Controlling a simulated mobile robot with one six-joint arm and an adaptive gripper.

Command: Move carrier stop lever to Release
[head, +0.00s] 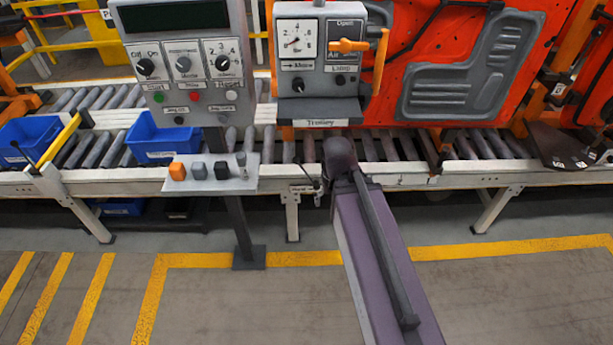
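No lever in the head view carries a label I can read as carrier stop or Release. A small dark lever (307,176) sits on the conveyor's front rail, above a small label too fine to read and just left of my arm. Another thin black lever (24,156) stands at the left end of the rail beside a yellow bar (60,139). An orange lever (348,46) lies about level on the grey Trolley panel (318,100), under the word Open. My purple arm rises from the bottom of the picture to the conveyor's front edge. My gripper does not show.
A roller conveyor (470,180) crosses the view. A grey control panel (190,105) stands on a post left of centre, with a button shelf (208,188) below. Blue bins (160,138) sit at left. A large orange carrier (545,50) is behind. The floor in front is clear.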

